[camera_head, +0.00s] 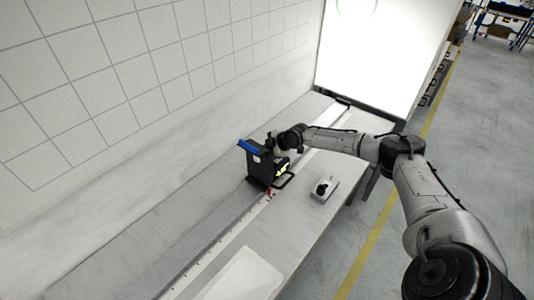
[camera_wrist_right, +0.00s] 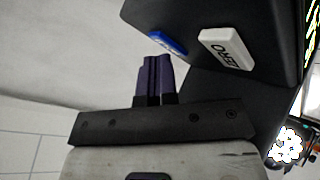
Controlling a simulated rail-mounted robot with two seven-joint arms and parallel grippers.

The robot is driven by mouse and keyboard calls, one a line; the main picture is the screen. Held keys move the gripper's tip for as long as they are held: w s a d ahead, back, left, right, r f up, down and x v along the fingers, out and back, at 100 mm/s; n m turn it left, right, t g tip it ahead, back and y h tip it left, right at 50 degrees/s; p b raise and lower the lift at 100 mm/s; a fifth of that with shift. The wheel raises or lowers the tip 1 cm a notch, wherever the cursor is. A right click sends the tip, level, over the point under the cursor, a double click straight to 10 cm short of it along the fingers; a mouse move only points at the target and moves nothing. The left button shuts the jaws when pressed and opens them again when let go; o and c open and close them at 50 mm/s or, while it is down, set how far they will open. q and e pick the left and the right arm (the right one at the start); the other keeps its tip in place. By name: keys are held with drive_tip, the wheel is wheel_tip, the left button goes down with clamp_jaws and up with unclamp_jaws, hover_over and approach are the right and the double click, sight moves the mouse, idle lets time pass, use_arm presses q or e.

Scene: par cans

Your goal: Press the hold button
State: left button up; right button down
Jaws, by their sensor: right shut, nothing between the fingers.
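A dark device (camera_head: 257,165) with a blue strip along its top stands on the bench. In the right wrist view its dark face (camera_wrist_right: 255,85) fills the upper right. It bears a blue button (camera_wrist_right: 168,43), its lettering too slanted to read, and a white button (camera_wrist_right: 227,48) marked ZERO. No other button shows clearly, so the blue one may be the hold button. My right gripper (camera_wrist_right: 154,60) is shut and empty, its purple fingertips just below the blue button in the picture. I cannot tell whether they touch it. My left gripper is out of view.
A small grey-white device (camera_head: 325,188) with a dark top sits on the bench right of the dark device. A pale flat panel (camera_head: 243,275) lies at the near end. A tiled wall (camera_head: 110,80) runs along the left. A bright screen (camera_head: 385,50) stands at the far end.

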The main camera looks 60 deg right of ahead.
drive_tip(key=shift+r+p, duration=0.4)
drive_tip(key=shift+r, duration=0.35)
drive_tip(key=shift+r, duration=0.1)
drive_tip(key=shift+r+p, duration=1.75)
drive_tip(key=shift+r, duration=0.7)
